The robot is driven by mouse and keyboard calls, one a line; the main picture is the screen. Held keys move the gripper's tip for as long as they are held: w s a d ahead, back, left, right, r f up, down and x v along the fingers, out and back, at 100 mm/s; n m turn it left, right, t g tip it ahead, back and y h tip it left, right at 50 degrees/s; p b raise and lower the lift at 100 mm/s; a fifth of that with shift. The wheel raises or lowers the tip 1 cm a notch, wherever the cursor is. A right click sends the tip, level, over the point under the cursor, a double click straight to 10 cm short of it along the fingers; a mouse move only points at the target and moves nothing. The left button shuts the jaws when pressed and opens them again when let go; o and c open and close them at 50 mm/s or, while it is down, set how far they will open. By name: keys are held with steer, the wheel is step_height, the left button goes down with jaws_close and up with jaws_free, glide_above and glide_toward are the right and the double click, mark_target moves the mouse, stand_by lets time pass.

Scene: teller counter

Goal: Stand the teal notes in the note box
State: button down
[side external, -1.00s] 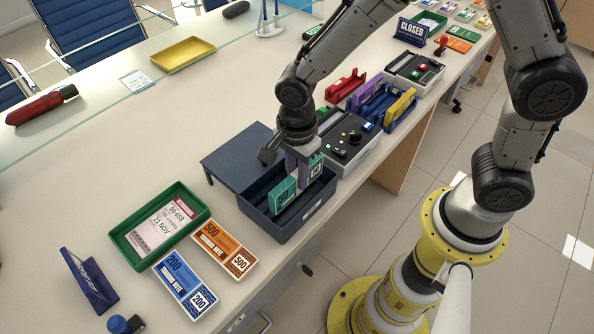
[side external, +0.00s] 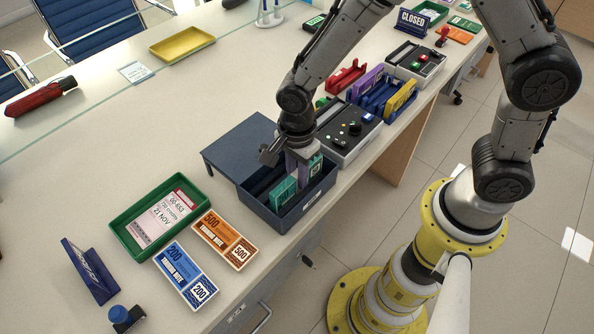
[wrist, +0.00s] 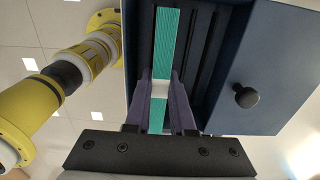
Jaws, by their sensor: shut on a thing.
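The teal notes (side external: 284,194) are a banded bundle standing on edge, with their lower part inside the navy note box (side external: 272,218). My gripper (side external: 303,168) is shut on the middle of the bundle from above. In the wrist view the purple-grey fingers (wrist: 160,90) press on both sides of the teal strip (wrist: 166,45), at its pale band. The strip runs along the box's length, beside dark slots (wrist: 200,45). The bottom of the bundle is hidden, so I cannot tell whether it touches the floor of the box.
The box's open lid (side external: 240,150) lies on its far side. A green tray (side external: 135,232), orange notes (side external: 224,238) and blue notes (side external: 185,275) lie to the left. A black keypad device (side external: 350,130) and a blue rack (side external: 380,100) stand close on the right.

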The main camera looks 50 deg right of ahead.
steer(key=shift+f, duration=1.3)
steer(key=c, duration=0.7)
jaws_free()
steer(key=shift+r, duration=3.55)
